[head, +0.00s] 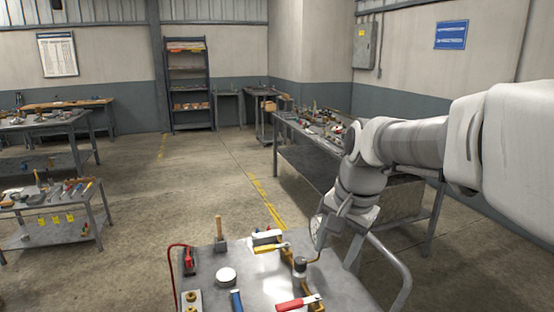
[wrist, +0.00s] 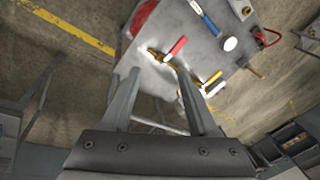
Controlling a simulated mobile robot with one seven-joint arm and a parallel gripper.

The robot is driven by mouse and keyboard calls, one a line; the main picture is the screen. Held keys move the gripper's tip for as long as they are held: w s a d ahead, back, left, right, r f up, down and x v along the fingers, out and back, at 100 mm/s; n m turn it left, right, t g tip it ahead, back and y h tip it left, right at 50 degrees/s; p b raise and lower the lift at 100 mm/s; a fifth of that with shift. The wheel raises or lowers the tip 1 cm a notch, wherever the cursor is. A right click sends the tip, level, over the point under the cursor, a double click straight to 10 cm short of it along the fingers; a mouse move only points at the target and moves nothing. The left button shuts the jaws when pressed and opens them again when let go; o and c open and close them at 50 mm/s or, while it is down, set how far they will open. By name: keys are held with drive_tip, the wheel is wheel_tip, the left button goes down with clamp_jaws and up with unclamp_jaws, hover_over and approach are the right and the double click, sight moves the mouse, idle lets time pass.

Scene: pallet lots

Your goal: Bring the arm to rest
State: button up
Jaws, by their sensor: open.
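My arm reaches in from the right of the head view and bends down at its wrist. My gripper (head: 318,232) hangs over the right side of a grey metal table (head: 232,255). In the wrist view my gripper (wrist: 158,70) has its two fingers apart, with nothing held between them. A red-handled brass valve (wrist: 174,50) shows just beyond the fingertips. In the head view the red-handled valve (head: 298,303) lies at the table's front, below and left of my gripper. How high the fingers are above the table is hard to tell.
The table also bears a yellow-handled valve (head: 270,247), a white round piece (head: 226,275), a blue-handled tool (head: 236,300) and a wooden-handled tool (head: 219,234). A long cluttered bench (head: 300,135) stands behind my arm. Open floor (head: 185,190) lies to the left.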

drive_tip(key=s+d+f+n+t+h, duration=0.1)
drive_tip(key=s+d+n+t, duration=0.2)
drive_tip(key=s, duration=1.4)
drive_tip(key=n, duration=0.4)
drive_tip(key=shift+d+f+n, duration=0.15)
drive_tip(key=shift+n, duration=0.15)
drive_tip(key=shift+w, duration=0.1)
drive_tip(key=shift+c, duration=0.3)
drive_tip(key=shift+c, duration=0.5)
